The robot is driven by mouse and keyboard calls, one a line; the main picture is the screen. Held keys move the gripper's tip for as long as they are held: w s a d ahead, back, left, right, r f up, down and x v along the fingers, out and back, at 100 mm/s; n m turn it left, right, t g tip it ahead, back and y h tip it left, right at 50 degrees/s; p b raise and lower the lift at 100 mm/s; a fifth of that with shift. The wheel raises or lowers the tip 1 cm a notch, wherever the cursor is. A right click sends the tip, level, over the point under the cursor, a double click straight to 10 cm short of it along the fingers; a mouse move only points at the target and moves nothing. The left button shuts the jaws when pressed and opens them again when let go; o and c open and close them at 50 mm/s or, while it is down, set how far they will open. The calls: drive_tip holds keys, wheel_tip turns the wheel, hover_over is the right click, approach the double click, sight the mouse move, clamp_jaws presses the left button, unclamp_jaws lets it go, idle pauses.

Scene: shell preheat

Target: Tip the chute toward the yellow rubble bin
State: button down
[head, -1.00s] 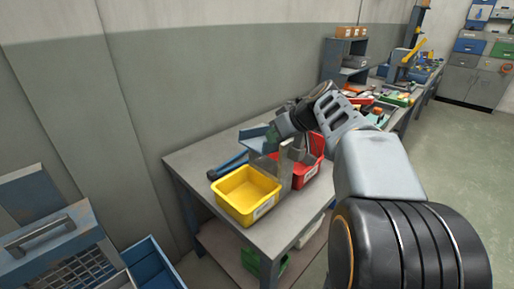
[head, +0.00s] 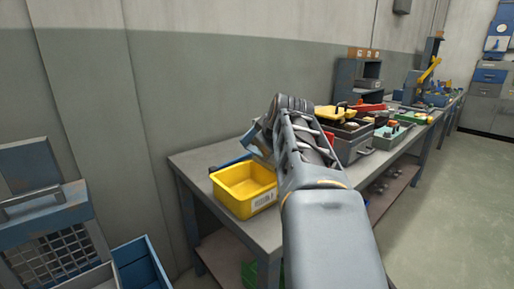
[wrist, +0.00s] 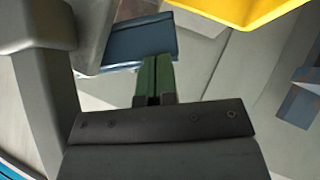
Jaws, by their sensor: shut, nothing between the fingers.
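The yellow rubble bin (head: 243,188) stands on the grey bench near its left end, open side up. It also shows at the top of the wrist view (wrist: 240,8). The blue chute (head: 257,141) is mostly hidden behind my arm in the head view. In the wrist view the blue chute (wrist: 125,42) lies just beyond my green fingertips. My gripper (wrist: 156,72) is shut and empty, its tips overlapping the chute's edge in the picture; I cannot tell if they touch. My fingers are hidden in the head view.
The bench (head: 215,160) runs along the wall, with a grey toolbox (head: 350,143) and several tools farther right. A little red (head: 329,137) shows past my arm. A blue drawer (head: 142,265) stands open at lower left. The floor at right is clear.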

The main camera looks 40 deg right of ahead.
drive_tip(key=shift+a+f, duration=0.1)
drive_tip(key=shift+f, duration=0.25)
idle(0.3)
drive_tip(key=w+a+r+p+v, duration=0.1)
drive_tip(key=w+a+p+v, duration=0.1)
drive_tip(key=v, duration=1.1)
drive_tip(key=shift+p, duration=0.9)
drive_tip(key=shift+w+r, duration=0.1)
drive_tip(key=shift+r, duration=0.15)
